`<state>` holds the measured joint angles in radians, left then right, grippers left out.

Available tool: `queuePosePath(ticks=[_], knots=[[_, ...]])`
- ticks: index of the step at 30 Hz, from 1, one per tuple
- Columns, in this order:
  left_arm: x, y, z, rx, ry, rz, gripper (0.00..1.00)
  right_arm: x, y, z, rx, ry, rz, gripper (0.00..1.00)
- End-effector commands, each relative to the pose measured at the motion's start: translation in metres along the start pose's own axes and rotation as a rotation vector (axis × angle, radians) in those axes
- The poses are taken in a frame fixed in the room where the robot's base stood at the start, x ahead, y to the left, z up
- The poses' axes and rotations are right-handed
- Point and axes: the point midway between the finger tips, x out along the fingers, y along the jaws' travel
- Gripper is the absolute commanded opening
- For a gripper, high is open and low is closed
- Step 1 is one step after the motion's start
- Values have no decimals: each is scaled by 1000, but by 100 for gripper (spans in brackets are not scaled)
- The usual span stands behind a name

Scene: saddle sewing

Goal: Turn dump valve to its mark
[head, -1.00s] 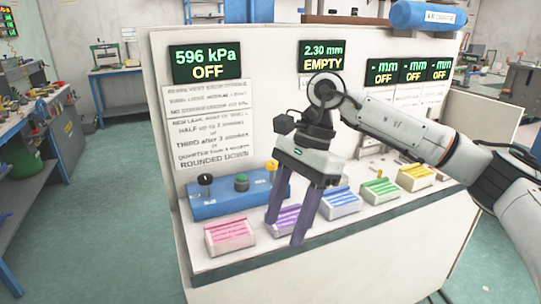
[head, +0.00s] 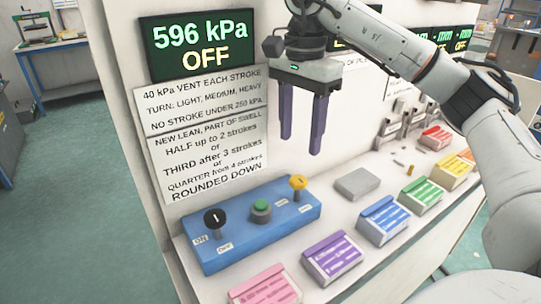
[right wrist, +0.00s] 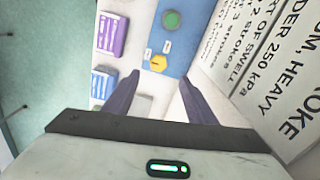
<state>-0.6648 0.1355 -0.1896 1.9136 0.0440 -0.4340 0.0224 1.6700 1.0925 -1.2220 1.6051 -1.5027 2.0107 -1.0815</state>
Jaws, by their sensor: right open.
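A blue control box (head: 245,238) sits on the white bench ledge. It carries a black-topped lever (head: 215,220) marked ON and OFF, a green button (head: 261,211) and a yellow knob (head: 298,183) at its right end. Small labels beside the yellow knob are too small to read. My right gripper (head: 301,146) is open and empty, fingers pointing down, above the yellow knob and apart from it. In the right wrist view the yellow hexagonal knob (right wrist: 158,62) shows just beyond and between the fingertips (right wrist: 160,77). My left gripper is out of view.
A display (head: 190,45) reads 596 kPa, OFF, above instruction sheets (head: 205,130) on the upright panel. Pink (head: 265,288), purple (head: 332,257), blue (head: 384,221) and other coloured blocks line the ledge. A grey block (head: 357,183) lies right of the box.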

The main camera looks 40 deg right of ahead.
Motion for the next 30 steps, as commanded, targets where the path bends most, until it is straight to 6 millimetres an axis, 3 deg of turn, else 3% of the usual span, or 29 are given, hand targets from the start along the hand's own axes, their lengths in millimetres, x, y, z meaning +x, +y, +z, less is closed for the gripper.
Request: queuePosePath(ticks=[8, 16, 24, 30], knots=[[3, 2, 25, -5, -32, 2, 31, 28, 1, 0, -1, -1, 4, 51], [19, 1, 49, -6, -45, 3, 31, 79, 1, 0, 0, -1, 2, 51], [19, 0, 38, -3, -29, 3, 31, 100, 0, 0, 0, -1, 0, 51], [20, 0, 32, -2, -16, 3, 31, 103, 0, 0, 0, 0, 0, 51]])
